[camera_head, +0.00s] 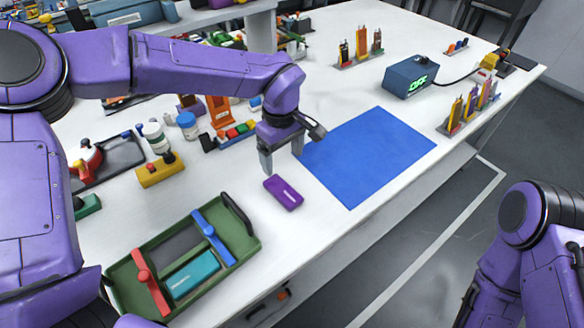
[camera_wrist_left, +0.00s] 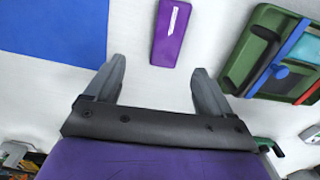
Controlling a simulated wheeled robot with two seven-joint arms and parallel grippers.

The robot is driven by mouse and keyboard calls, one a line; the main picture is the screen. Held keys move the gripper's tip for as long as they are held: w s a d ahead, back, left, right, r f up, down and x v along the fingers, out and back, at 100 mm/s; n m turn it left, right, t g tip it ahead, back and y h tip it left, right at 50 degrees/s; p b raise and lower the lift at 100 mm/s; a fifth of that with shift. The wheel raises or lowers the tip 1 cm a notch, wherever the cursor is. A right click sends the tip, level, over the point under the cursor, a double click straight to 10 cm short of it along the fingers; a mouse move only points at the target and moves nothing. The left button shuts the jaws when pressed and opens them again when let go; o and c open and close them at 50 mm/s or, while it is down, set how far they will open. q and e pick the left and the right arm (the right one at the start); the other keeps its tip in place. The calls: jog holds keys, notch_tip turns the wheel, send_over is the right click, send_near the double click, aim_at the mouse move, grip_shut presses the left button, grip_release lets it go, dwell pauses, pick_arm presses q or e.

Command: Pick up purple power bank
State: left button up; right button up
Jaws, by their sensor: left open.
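The purple power bank (camera_head: 284,193) lies flat on the white table, just left of the blue mat's near-left corner. In the left wrist view the power bank (camera_wrist_left: 171,33) is at the top, beyond the fingertips and roughly between their lines. My left gripper (camera_head: 283,158) is open and empty, above the table and behind the power bank in the head view. Its two grey fingers (camera_wrist_left: 160,75) are spread apart in the wrist view and do not touch the power bank. My right arm shows at the right edge of the head view, but its gripper is not visible.
A blue mat (camera_head: 368,150) lies right of the power bank. A green tray (camera_head: 254,240) with red and blue clamps is in front left. A yellow block (camera_head: 160,172), jars and tools stand behind left. A dark blue meter box (camera_head: 409,76) stands at the back right.

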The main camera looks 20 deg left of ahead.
aim_at(284, 188)
pick_arm(q)
jog(key=f, duration=0.3)
jog(key=shift+s, duration=0.3)
jog(key=s+f, duration=0.1)
jog(key=s, duration=0.2)
jog(key=shift+f+p, duration=0.3)
jog(key=shift+f, duration=0.1)
jog(key=f, duration=0.1)
jog(key=w+f, duration=0.1)
jog(key=f, duration=0.1)
jog(key=w+f, duration=0.1)
jog(key=f, duration=0.1)
jog(key=shift+w+d+f, duration=0.15)
jog(key=shift+w, duration=0.05)
jog(key=shift+s, duration=0.25)
jog(key=shift+s+r, duration=0.2)
jog(key=shift+r, duration=0.1)
jog(key=shift+c, duration=1.2)
jog(key=shift+w+f, duration=0.1)
jog(key=c, duration=1)
pick_arm(e)
jog(key=shift+s+r, duration=0.6)
jog(key=shift+s, duration=0.2)
